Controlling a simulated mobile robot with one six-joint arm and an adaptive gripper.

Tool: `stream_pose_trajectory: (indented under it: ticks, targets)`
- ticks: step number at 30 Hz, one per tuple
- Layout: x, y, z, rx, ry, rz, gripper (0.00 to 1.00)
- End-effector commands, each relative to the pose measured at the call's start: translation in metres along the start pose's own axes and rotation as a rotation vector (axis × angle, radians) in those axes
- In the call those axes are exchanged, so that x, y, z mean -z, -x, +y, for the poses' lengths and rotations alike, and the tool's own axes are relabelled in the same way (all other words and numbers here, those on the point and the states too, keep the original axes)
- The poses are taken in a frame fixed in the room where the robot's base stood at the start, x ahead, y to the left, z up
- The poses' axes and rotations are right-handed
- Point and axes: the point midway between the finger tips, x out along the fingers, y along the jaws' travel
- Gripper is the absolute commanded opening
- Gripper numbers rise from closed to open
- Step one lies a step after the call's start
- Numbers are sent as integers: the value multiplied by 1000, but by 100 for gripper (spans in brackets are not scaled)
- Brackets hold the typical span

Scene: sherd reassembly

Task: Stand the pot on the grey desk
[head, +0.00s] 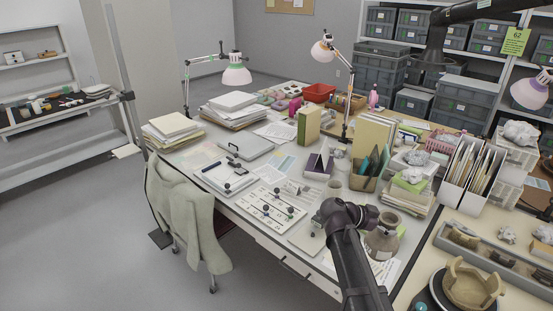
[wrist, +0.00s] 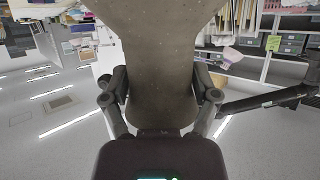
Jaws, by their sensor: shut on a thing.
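The brown clay pot (head: 383,240), with a narrow neck and flared rim, shows just right of my dark arm in the head view. In the wrist view the pot (wrist: 160,50) fills the top middle, with its upper part cut off by the frame. My gripper (wrist: 161,83) is shut on it, one finger on each side. The head view does not show the fingers clearly. The pot looks upright near the front right of the grey desk (head: 256,222); I cannot tell whether it touches the surface.
A white board with small knobs (head: 270,207), a clipboard (head: 228,175) and a brown file box (head: 366,179) crowd the desk. A draped chair (head: 190,210) stands at its front. A beige bench at right holds a broken bowl (head: 470,285) and a grey tray (head: 490,258).

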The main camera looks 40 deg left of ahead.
Motion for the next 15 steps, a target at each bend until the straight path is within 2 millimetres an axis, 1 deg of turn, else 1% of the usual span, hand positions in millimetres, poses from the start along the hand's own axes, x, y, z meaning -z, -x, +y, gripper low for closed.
stream_pose_trajectory:
  ticks: [9,12,15]
  targets:
    - [4,-9,3,-12,-5,2,16]
    - [1,-8,2,-7,-3,2,16]
    - [-6,-5,-4,8,3,2,16]
